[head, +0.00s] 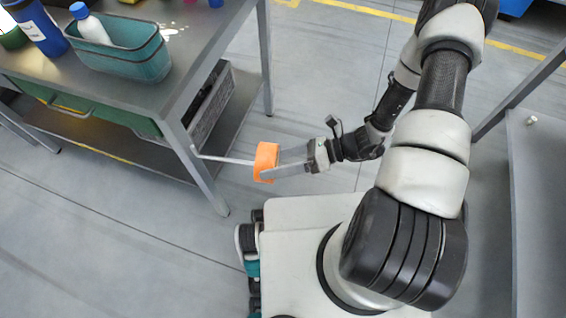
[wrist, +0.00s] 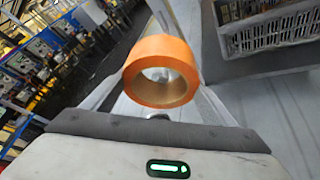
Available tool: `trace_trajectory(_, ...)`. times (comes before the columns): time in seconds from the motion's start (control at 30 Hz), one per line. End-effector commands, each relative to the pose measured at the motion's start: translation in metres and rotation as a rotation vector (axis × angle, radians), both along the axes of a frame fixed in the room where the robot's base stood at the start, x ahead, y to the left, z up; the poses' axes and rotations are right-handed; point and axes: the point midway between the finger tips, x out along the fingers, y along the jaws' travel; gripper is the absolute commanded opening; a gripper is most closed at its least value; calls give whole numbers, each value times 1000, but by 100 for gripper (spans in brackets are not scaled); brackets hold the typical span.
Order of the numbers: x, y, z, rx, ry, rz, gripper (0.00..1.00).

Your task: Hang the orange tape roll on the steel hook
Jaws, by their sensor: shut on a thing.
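The orange tape roll (head: 266,160) is at the tips of my gripper (head: 275,167), which is shut on it. The steel hook (head: 225,160) is a thin, light rod reaching right from the table's near leg, and its visible end meets the roll's left side in the head view. In the wrist view the roll (wrist: 142,84) shows its round opening toward the camera, with a pale patch seen through it. I cannot tell whether the rod passes through the opening. The hook's tip is hidden, and the fingers' grip on the roll is partly hidden.
The steel table (head: 150,100) stands at left, holding a teal bin (head: 125,65) with a white bottle (head: 90,27), and a blue bottle (head: 38,27). A grey crate (head: 212,105) is on its lower shelf. Another bench (head: 540,200) is at right.

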Motion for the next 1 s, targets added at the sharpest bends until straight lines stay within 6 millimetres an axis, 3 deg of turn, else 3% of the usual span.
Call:
trace_trajectory(0.57,8,40,0,1,1,1,52)
trace_trajectory(1.0,8,40,-29,1,0,0,52)
